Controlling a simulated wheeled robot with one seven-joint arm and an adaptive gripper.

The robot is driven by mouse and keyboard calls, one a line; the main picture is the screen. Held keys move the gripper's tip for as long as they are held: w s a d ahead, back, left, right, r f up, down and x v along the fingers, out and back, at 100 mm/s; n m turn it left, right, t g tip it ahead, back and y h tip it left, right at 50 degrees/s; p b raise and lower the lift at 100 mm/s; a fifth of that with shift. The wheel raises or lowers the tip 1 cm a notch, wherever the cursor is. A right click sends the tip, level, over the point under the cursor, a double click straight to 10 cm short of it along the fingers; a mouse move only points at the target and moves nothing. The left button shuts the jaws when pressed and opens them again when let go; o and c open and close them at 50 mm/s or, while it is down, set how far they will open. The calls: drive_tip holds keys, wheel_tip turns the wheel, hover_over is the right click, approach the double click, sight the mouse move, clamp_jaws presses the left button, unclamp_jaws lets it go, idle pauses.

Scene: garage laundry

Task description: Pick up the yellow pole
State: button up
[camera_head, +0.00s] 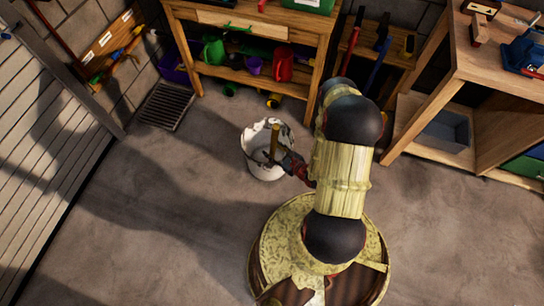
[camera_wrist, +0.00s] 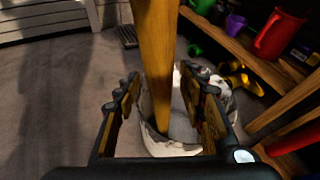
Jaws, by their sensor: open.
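The yellow pole (camera_head: 275,138) stands nearly upright, with its lower end in a white bucket (camera_head: 262,173) on the floor. In the wrist view the pole (camera_wrist: 157,50) runs from the top edge down into the bucket (camera_wrist: 175,150). My gripper (camera_wrist: 160,84) is open, and the pole shows between its two fingers with a gap on each side. I cannot tell how deep between the fingers it is. In the head view my gripper (camera_head: 287,161) is beside the pole at the bucket's right, partly hidden by my arm.
A wooden workbench (camera_head: 250,19) with watering cans on its shelf stands behind the bucket. A red can (camera_wrist: 279,33) shows on that shelf. A wooden shelf unit (camera_head: 500,95) stands at the right. A floor grate (camera_head: 166,106) lies at the left. Floor left of the bucket is clear.

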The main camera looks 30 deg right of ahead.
drive_tip(key=shift+w, duration=0.15)
drive_tip(key=shift+c, duration=1.2)
drive_tip(key=c, duration=0.7)
clamp_jaws()
